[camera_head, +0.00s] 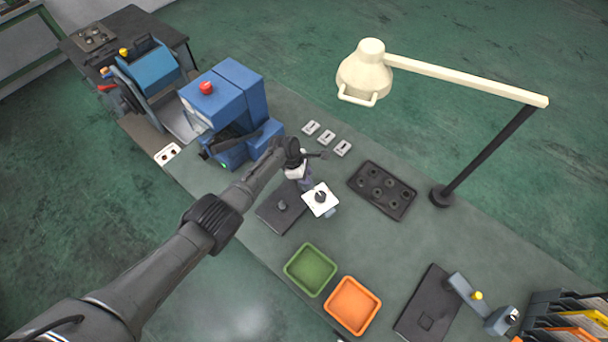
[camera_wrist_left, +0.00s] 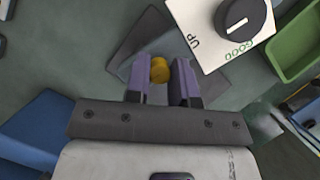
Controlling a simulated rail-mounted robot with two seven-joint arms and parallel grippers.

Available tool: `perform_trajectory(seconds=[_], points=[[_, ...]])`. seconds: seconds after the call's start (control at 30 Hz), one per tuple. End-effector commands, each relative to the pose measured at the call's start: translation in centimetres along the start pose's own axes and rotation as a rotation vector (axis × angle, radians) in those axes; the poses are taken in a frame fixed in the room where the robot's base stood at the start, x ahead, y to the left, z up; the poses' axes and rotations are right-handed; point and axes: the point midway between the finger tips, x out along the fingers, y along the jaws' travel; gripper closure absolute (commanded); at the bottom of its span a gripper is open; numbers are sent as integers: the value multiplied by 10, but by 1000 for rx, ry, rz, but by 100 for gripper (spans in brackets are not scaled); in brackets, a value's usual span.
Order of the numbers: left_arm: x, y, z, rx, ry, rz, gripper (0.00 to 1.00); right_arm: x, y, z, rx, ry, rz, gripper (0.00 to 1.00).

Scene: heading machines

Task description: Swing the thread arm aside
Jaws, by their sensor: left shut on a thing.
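My left gripper (camera_head: 302,178) reaches in from the left over the bench, at the fixture in the middle. In the left wrist view, its purple fingers (camera_wrist_left: 164,88) are shut on a round yellow knob (camera_wrist_left: 160,70). The knob appears to belong to the thread arm, whose body is mostly hidden by the gripper. Close beside it is a white plate with a black dial (camera_head: 320,198); in the left wrist view the plate (camera_wrist_left: 213,40) reads "UP" and "GOOD". A dark base plate (camera_head: 272,216) lies beneath. My right gripper is out of view.
A green tray (camera_head: 289,271) and an orange tray (camera_head: 331,300) sit nearer the front edge. A dark tray with several holes (camera_head: 381,190) and a cream lamp (camera_head: 365,75) stand right. A blue machine (camera_head: 240,85) stands left. A similar fixture with a yellow knob (camera_head: 477,295) is lower right.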

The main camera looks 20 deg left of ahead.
Motion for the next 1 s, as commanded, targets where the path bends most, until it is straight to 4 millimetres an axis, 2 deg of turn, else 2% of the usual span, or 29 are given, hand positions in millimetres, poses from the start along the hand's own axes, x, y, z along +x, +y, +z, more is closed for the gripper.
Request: perform_trajectory(seconds=[0.03,0.07,0.3,0.53,0.67,1.0], points=[[-1,0,0,0,-1,0,100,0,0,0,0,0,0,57],[-1,0,0,0,-1,0,75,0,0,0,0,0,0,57],[0,0,0,1,0,0,52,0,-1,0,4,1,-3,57],[-1,0,0,1,0,0,52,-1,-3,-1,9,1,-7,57],[-9,0,0,1,-1,2,52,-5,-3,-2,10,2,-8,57],[-65,0,0,2,-1,4,52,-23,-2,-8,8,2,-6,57]])
